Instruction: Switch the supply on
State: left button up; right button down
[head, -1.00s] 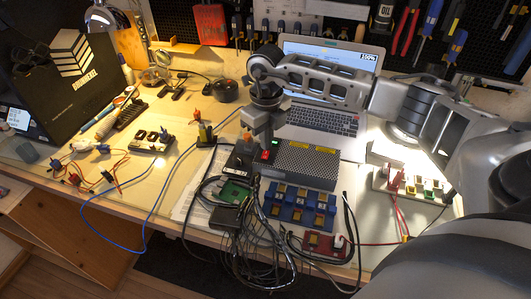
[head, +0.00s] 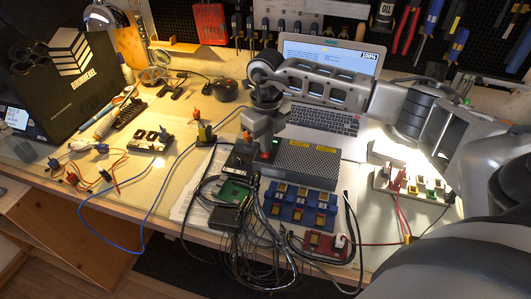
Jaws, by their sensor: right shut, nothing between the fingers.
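The supply is a grey box with a perforated top (head: 308,160) on the bench, in the middle of the head view. A red switch (head: 262,155) sits on its dark left part, and a small green light (head: 275,142) shows beside it. My right gripper (head: 247,142) is shut and empty, pointing down over the left part of the supply, just left of and above the red switch. I cannot tell whether its tips touch the box. The switch's exact position is too small to tell. My left gripper is not in view.
An open laptop (head: 325,120) stands behind the supply. Blue terminal blocks (head: 300,205), a green board (head: 235,192) and a tangle of black cables (head: 262,250) lie in front. A red module (head: 325,245) sits at the front edge.

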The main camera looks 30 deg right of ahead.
jog(key=shift+f, duration=0.35)
jog(key=shift+r, duration=0.15)
jog(key=shift+r+p, duration=2.35)
jog(key=shift+r, duration=1.1)
jog(key=shift+f, duration=0.1)
